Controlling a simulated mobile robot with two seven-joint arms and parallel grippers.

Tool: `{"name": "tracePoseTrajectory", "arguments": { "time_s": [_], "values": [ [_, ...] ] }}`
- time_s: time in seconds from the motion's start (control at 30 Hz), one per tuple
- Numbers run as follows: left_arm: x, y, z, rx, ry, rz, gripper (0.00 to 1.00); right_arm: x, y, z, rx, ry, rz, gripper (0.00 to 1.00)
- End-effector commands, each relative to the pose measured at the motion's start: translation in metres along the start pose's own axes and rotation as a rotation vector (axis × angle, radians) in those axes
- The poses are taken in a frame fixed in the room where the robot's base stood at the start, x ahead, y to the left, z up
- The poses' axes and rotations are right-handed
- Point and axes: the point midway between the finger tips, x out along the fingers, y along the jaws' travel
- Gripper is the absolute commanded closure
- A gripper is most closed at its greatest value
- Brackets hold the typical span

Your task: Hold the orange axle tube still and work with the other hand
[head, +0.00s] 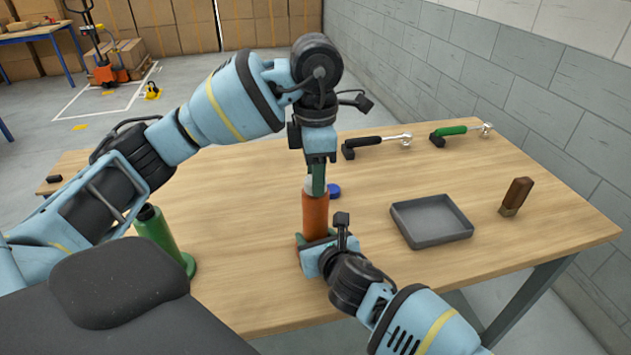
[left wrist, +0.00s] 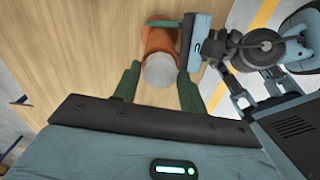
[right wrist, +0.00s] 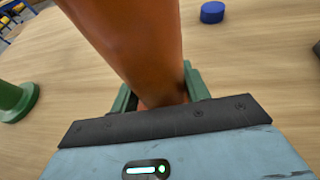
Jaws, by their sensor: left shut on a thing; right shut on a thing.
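The orange axle tube (head: 315,212) stands upright on the wooden table, and it fills the middle of the right wrist view (right wrist: 130,45). My right gripper (head: 318,243) is shut on the tube low down, with green fingers (right wrist: 158,92) on both sides. My left gripper (head: 317,186) points down over the tube's top. It is shut on a pale grey round piece (head: 309,186), which shows between the green fingers in the left wrist view (left wrist: 160,70). The grey piece is at the tube's upper end; I cannot tell how deep it sits. The tube's foot is partly hidden by my right gripper.
A green tube (head: 160,235) with a flanged foot stands at left. A blue cap (head: 334,190) lies behind the orange tube.

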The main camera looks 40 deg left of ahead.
Motion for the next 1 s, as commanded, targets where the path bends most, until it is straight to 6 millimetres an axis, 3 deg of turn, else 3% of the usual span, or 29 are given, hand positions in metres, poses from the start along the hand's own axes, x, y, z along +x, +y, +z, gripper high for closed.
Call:
{"name": "tracePoseTrajectory", "arguments": {
  "time_s": [0.6,1.0],
  "values": [
    [-0.0001,0.0004,-0.0002,0.696,0.0,0.001,0.77,0.0,-0.0003,-0.0005,0.0,0.001,-0.001,0.81],
    [-0.0002,0.0004,-0.0001,0.778,0.0,0.001,0.77,0.0,-0.0002,-0.0005,0.0,0.001,-0.001,0.81]
  ]
}}
